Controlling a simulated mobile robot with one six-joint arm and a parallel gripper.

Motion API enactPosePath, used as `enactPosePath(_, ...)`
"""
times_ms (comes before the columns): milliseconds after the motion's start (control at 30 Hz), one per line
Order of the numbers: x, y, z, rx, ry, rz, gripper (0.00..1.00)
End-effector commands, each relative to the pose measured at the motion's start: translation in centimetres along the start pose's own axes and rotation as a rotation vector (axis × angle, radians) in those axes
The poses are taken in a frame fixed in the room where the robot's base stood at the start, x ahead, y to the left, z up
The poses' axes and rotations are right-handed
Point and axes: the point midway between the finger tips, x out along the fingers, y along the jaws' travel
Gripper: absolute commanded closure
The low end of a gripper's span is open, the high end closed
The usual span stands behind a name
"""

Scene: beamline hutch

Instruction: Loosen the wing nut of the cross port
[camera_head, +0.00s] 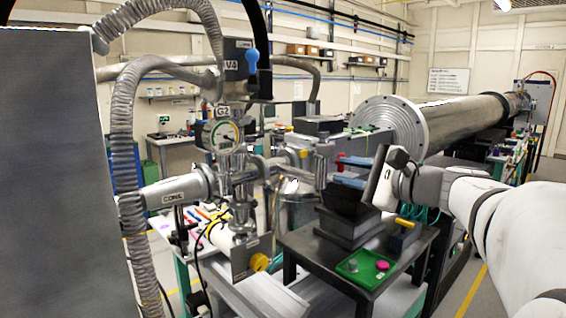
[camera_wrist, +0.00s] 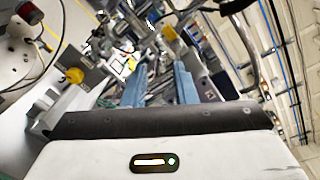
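The steel pipe cross (camera_head: 238,172) stands left of centre in the head view, with the gauge marked G2 (camera_head: 223,134) above it and an arm marked CORE (camera_head: 172,192) to its left. I cannot make out the wing nut on it for sure. My gripper (camera_head: 350,172) is to the right of the cross, apart from it, above the dark table. In the wrist view, the two blue fingers of my gripper (camera_wrist: 160,86) are spread with nothing held between them. Metal fittings show beyond the fingertips, too small and cluttered to name.
A yellow knob (camera_head: 259,262) sits on a box below the cross; a yellow knob also shows in the wrist view (camera_wrist: 75,75). A green tray (camera_head: 362,268) lies on the dark table (camera_head: 312,254). A ribbed hose (camera_head: 128,180) hangs at left. A large steel tube (camera_head: 455,118) runs behind.

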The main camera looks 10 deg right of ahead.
Motion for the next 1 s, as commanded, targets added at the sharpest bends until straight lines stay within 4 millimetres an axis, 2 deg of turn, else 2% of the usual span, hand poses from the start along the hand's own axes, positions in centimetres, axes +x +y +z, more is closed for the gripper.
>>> enactPosePath(67,-0.3,-1.4,-0.3,0.023,-0.011,-0.048,0.75)
enactPosePath(167,0.0,-2.1,-0.2,0.036,-0.02,-0.072,0.75)
enactPosePath(500,5.1,-2.5,-0.1,0.037,-0.021,-0.072,0.75)
enactPosePath(633,6.5,-2.7,-0.1,0.037,-0.02,-0.073,0.75)
enactPosePath(1000,7.2,-2.7,-0.1,0.035,-0.017,-0.074,0.75)
